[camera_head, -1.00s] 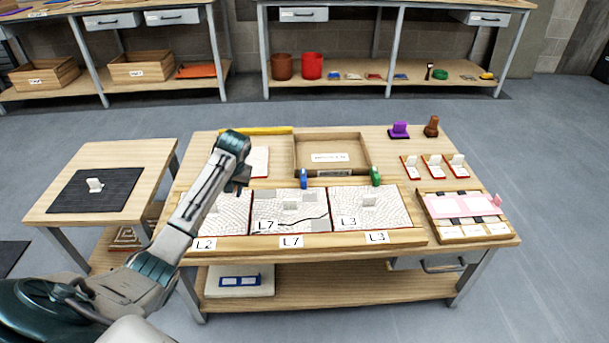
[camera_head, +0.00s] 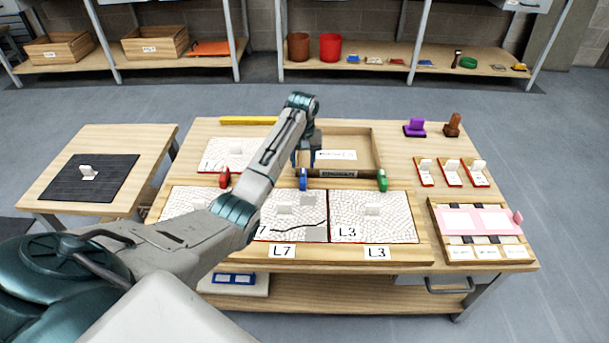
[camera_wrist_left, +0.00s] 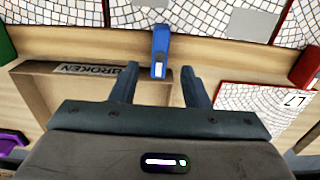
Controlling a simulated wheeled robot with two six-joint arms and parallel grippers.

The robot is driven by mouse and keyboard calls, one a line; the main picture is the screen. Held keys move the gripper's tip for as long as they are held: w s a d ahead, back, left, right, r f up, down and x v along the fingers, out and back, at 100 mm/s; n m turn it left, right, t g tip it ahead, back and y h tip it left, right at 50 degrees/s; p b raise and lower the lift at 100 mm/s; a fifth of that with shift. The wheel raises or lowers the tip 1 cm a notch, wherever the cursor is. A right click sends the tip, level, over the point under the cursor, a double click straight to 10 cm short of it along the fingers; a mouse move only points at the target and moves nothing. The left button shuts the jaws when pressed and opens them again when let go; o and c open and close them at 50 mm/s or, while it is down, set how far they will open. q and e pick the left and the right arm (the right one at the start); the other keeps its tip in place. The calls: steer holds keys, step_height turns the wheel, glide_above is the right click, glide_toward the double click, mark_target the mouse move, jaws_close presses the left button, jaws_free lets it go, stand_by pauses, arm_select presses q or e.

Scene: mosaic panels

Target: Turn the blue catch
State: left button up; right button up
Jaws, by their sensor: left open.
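The blue catch (camera_head: 303,179) stands on the wooden rail behind the mosaic panels, between a red catch (camera_head: 225,178) and a green catch (camera_head: 382,180). In the left wrist view the blue catch (camera_wrist_left: 160,52) lies just beyond the fingertips, centred between them. My left gripper (camera_head: 304,160) is above and behind the catch in the head view. In the left wrist view its two fingers (camera_wrist_left: 158,75) are spread apart with nothing between them. My right gripper is out of view.
A wooden tray labelled BROKEN (camera_head: 350,140) is right behind the catch. A panel lies on the rear left of the table (camera_head: 228,152). Panels L7 (camera_head: 290,228) and L3 (camera_head: 375,225) lie in front. A pink piece (camera_head: 478,221) is at the right.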

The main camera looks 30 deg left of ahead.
mark_target(303, 175)
arm_select(q)
step_height(303, 175, down, 7)
steer(key=shift+f+b, duration=0.1)
steer(key=shift+b, duration=0.3)
jaws_close()
